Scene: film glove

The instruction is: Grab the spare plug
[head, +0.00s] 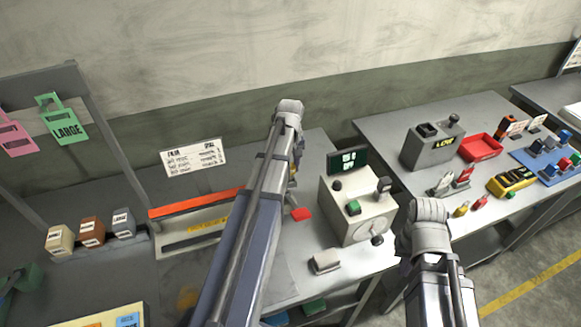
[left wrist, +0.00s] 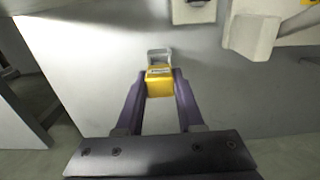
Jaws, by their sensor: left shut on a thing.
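In the left wrist view, my left gripper (left wrist: 160,80) is shut on a small yellow block (left wrist: 160,85) with a grey end (left wrist: 158,55). The block sits between the two purple-grey fingers, above a grey surface. Whether it is the spare plug cannot be told from its markings. In the head view, my left arm hides most of that gripper and the block. My right arm shows at the lower right of the head view, but its gripper is hidden.
A pale box machine (head: 357,210) with knobs and a green display (head: 347,161) stands right of my left arm. A red piece (head: 301,214) and a pale block (head: 325,262) lie near it. The right table holds a grey LOW box (head: 432,146) and a red tray (head: 481,147).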

